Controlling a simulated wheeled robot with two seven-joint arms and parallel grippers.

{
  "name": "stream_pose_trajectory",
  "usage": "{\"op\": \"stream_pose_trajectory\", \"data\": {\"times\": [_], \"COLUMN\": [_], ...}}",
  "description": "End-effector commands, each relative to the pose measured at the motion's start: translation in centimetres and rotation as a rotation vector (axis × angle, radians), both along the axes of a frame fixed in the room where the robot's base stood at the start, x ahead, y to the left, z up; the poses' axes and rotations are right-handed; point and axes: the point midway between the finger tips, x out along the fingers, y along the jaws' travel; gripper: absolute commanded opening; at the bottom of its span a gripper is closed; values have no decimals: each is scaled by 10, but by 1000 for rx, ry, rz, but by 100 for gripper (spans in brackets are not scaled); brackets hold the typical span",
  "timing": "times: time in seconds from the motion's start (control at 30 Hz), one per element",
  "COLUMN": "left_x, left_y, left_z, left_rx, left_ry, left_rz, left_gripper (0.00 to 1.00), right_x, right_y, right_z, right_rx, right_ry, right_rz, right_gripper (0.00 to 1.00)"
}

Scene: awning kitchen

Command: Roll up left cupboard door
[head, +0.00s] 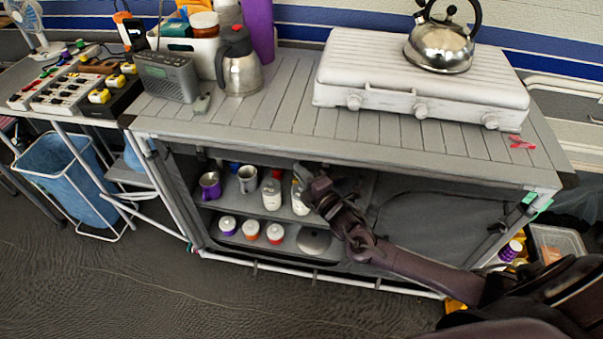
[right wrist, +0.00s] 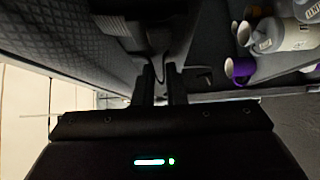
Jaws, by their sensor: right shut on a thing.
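The left cupboard (head: 205,165) stands open under the grey slatted worktop. Its shelves show behind the opening, and its door cloth is hard to make out in the head view. My right gripper (head: 312,188) reaches in from the right to the right side of this opening. In the right wrist view the fingers (right wrist: 160,88) are close together on a thin dark grey piece, seemingly the door's edge or pull; the hold itself is dim. Grey quilted cloth (right wrist: 62,50) lies left of the fingers there. My left gripper is not in view.
A purple mug (head: 210,186), a metal mug (head: 248,179), a white bottle (head: 271,192) and lidded jars (head: 251,230) stand on the shelves near my right gripper. A stove (head: 420,80) with a kettle (head: 440,45) is above.

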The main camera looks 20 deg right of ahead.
Motion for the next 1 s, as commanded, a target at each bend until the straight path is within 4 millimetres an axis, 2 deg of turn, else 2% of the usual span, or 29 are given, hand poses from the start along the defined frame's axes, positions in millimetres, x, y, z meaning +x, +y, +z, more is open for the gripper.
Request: {"op": "stream_pose_trajectory", "data": {"times": [0.03, 0.17, 0.2, 0.37, 0.7, 1.0], "left_x": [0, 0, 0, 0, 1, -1], "left_y": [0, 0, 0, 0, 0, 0], "left_z": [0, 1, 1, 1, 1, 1], "left_rx": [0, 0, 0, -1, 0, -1], "left_ry": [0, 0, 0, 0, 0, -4], "left_rz": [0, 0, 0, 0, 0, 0], "left_gripper": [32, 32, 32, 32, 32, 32], "right_x": [3, 3, 3, 3, -3, -51], "right_y": [-1, -1, -1, -1, -1, -10], "right_z": [7, 8, 8, 7, 3, 3], "right_rx": [3, 3, 3, 3, 1, 1], "right_ry": [-15, -17, -18, -16, -7, -6], "right_rz": [-3, -3, -3, -2, 0, 0], "right_gripper": [0, 0, 12, 33, 33, 33]}}
